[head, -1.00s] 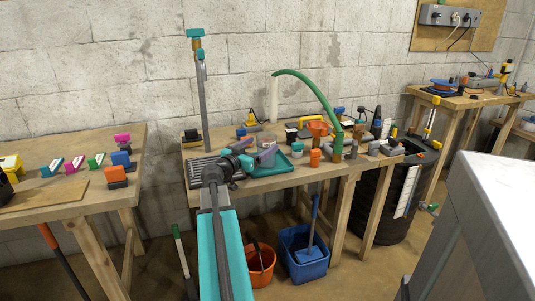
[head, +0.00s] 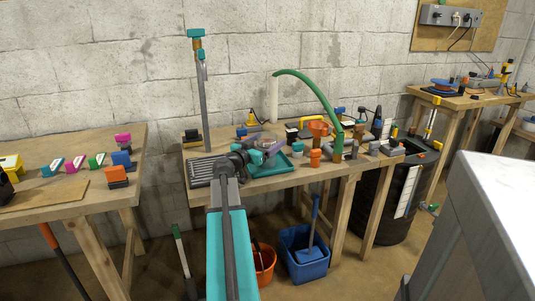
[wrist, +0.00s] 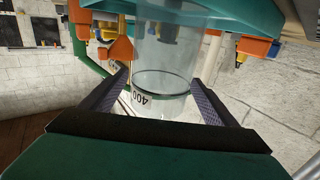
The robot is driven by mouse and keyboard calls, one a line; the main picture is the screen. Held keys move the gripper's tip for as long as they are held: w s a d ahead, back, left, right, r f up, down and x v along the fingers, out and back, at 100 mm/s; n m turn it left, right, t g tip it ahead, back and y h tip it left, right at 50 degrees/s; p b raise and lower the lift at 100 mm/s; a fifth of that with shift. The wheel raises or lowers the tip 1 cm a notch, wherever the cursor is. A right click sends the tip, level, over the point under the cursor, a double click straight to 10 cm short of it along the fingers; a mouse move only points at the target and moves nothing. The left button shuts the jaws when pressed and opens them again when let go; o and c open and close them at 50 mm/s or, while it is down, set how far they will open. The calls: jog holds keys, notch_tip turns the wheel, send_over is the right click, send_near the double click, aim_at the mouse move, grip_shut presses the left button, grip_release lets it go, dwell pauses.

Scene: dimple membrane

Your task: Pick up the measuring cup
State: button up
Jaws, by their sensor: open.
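The measuring cup (wrist: 163,62) is a clear, see-through cylinder with a white label reading 400. It fills the middle of the wrist view and appears upside down there. My gripper (wrist: 162,88) is open, with one dark finger on each side of the cup's labelled end. I cannot tell whether either finger touches it. In the head view my gripper (head: 266,149) is over the teal tray (head: 287,168) on the middle workbench. There my gripper and wrist largely hide the cup.
A green curved hose (head: 318,92) arches up to the right of my gripper. An orange funnel-like part (head: 318,128) and an orange and white jar (head: 315,158) stand close by.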

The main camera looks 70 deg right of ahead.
jog(key=shift+x, duration=1.55)
jog(key=shift+w, duration=0.1)
jog(key=c, duration=1.5)
